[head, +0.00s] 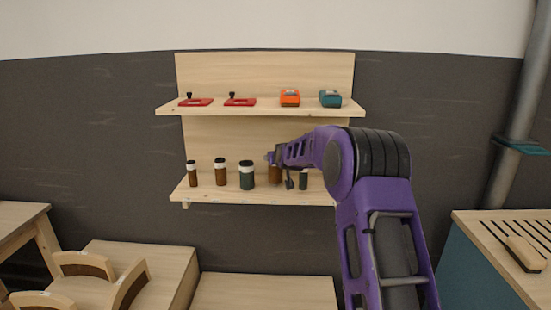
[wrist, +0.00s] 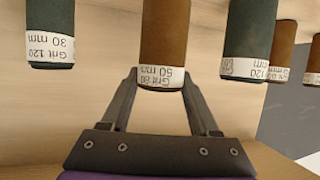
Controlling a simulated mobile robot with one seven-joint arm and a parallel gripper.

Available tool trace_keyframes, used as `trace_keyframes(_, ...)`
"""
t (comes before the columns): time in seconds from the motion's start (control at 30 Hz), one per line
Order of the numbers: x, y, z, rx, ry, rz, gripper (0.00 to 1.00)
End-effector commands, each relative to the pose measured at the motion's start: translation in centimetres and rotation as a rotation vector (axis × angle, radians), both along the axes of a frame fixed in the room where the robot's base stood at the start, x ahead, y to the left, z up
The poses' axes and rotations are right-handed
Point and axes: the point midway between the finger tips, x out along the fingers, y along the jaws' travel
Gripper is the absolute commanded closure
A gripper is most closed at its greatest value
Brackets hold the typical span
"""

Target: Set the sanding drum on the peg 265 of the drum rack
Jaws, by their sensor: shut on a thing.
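My gripper (head: 281,163) is shut on a brown sanding drum (head: 274,174) at the lower shelf (head: 240,195). In the wrist view, my gripper's fingers (wrist: 163,84) stand either side of this drum (wrist: 165,30), near its white band marked "Grit 80 50 mm". I cannot tell whether the drum is lifted off the shelf. A thin green drum (head: 303,180) stands right of it and a thicker green drum (head: 247,174) left of it. Two brown drums (head: 220,173) (head: 192,174) stand farther left. No peg numbered 265 can be read.
The upper shelf (head: 265,105) holds two red tools (head: 195,102) (head: 239,102), an orange block (head: 290,98) and a teal block (head: 330,99). Wooden chair parts (head: 128,285) are at lower left. A slatted bench (head: 500,232) with a brush (head: 525,254) is at right.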

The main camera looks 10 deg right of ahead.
Motion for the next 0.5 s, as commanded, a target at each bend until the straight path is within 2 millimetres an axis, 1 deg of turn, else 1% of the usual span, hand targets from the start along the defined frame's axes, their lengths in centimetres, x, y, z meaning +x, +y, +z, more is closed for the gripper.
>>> trace_keyframes(0.5, 0.01, 0.0, -1.08, 0.0, -0.001, 0.0, 1.0)
